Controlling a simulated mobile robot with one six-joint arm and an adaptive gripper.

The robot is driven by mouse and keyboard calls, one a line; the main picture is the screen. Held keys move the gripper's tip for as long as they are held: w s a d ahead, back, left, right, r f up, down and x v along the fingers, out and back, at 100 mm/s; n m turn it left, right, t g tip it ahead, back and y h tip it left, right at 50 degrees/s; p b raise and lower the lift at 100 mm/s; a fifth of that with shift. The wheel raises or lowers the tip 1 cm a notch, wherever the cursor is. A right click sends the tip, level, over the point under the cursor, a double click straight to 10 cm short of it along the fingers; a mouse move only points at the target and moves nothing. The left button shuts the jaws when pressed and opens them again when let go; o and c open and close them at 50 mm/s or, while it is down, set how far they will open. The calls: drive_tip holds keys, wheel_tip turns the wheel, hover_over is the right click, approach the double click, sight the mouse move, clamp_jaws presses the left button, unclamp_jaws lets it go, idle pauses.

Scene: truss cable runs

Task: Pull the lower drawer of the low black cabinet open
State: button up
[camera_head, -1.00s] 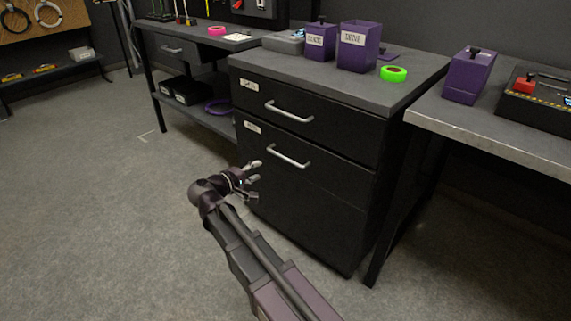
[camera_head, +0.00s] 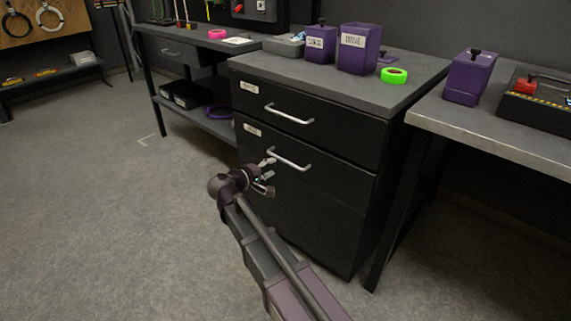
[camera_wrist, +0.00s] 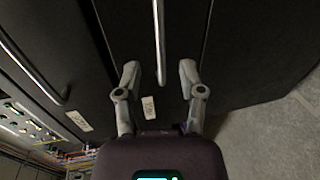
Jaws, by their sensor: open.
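The low black cabinet (camera_head: 318,205) stands in the middle of the head view with a grey top. Its lower drawer (camera_head: 335,184) is shut and has a silver bar handle (camera_head: 289,160). The upper drawer (camera_head: 342,133) is also shut, with its own bar handle (camera_head: 289,114). My gripper (camera_head: 268,175) is open and empty, just left of and below the lower handle. In the wrist view, the lower handle (camera_wrist: 159,45) runs upright ahead of the two spread fingers (camera_wrist: 160,78), lined up between them. The fingers appear short of the handle.
Purple bins (camera_head: 358,48) and a green tape roll (camera_head: 394,75) stand on the cabinet top. A workbench (camera_head: 500,132) stands close at the right, its leg near the cabinet. Another bench (camera_head: 200,112) adjoins at the left. The floor (camera_head: 110,230) at left is clear.

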sight(285, 161)
drive_tip(key=b+x, duration=0.1)
drive_tip(key=x, duration=0.6)
drive_tip(key=shift+w+d, duration=0.15)
drive_tip(key=shift+w, duration=0.1)
clamp_jaws()
